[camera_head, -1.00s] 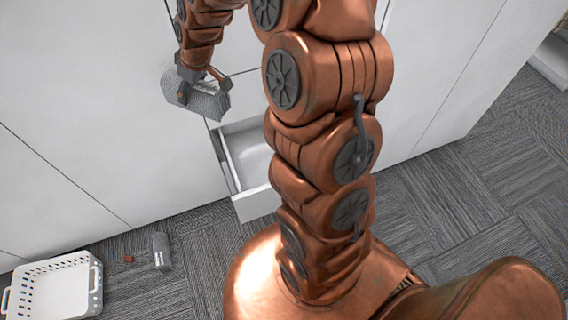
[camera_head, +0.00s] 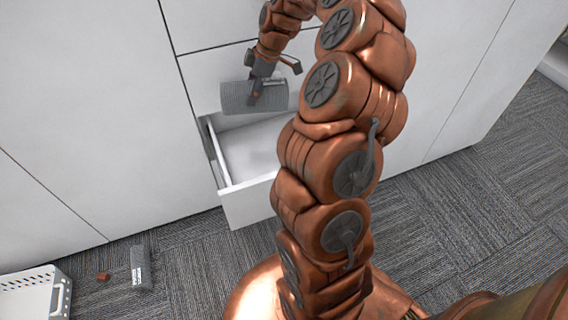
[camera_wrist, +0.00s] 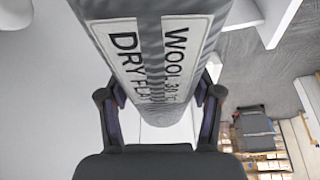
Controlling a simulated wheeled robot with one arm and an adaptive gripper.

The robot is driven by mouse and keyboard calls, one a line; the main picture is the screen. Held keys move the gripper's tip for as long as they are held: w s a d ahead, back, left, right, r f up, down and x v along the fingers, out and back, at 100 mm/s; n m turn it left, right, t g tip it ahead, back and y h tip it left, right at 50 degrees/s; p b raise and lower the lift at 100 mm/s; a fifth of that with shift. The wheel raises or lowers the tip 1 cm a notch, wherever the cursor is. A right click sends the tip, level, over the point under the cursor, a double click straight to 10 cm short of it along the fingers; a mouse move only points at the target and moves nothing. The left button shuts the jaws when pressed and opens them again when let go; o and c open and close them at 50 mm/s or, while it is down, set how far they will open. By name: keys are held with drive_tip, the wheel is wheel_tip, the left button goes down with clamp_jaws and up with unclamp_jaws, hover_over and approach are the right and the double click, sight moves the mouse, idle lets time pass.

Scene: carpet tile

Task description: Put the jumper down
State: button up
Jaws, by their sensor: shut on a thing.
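The jumper (camera_head: 238,97) is a grey ribbed bundle, held across my gripper (camera_head: 258,93). In the wrist view the jumper (camera_wrist: 152,40) fills the top middle, with a white label reading "WOOL 30" and "DRY FLAT". My gripper (camera_wrist: 158,100) has a finger on each side of it and is shut on it. In the head view the jumper is above the back part of an open white drawer (camera_head: 250,207), seemingly apart from it. The part of the drawer visible inside looks empty; my arm hides its right side.
White cabinet fronts (camera_head: 90,100) stand behind and beside the drawer. On the grey carpet (camera_head: 180,270) at lower left are a grey item with white print (camera_head: 141,268), a small reddish-brown block (camera_head: 102,277) and a white basket (camera_head: 57,296). Carpet at right is clear.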

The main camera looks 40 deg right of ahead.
drive_tip(key=s+d+f+n+g+b, duration=0.1)
drive_tip(key=s+d+f+n+b, duration=0.1)
drive_tip(key=s+d+f+b, duration=0.5)
drive_tip(key=s+d+f+n+b, duration=0.1)
drive_tip(key=s+d+f+b, duration=0.4)
drive_tip(key=f, duration=0.4)
drive_tip(key=shift+y, duration=0.3)
drive_tip(key=shift+w+f+b, duration=0.15)
drive_tip(key=shift+f+b, duration=0.45)
drive_tip(key=shift+f, duration=1.1)
drive_tip(key=shift+w+f+b, duration=0.15)
drive_tip(key=shift+f+b, duration=0.45)
drive_tip(key=shift+f, duration=1.05)
drive_tip(key=shift+w+f+b, duration=0.15)
drive_tip(key=shift+f+b, duration=0.45)
drive_tip(key=shift+f, duration=1.1)
drive_tip(key=shift+f, duration=0.15)
drive_tip(key=o, duration=1.6)
drive_tip(key=shift+c, duration=0.2)
drive_tip(key=p+v, duration=0.3)
drive_tip(key=v, duration=0.9)
drive_tip(key=shift+r, duration=0.25)
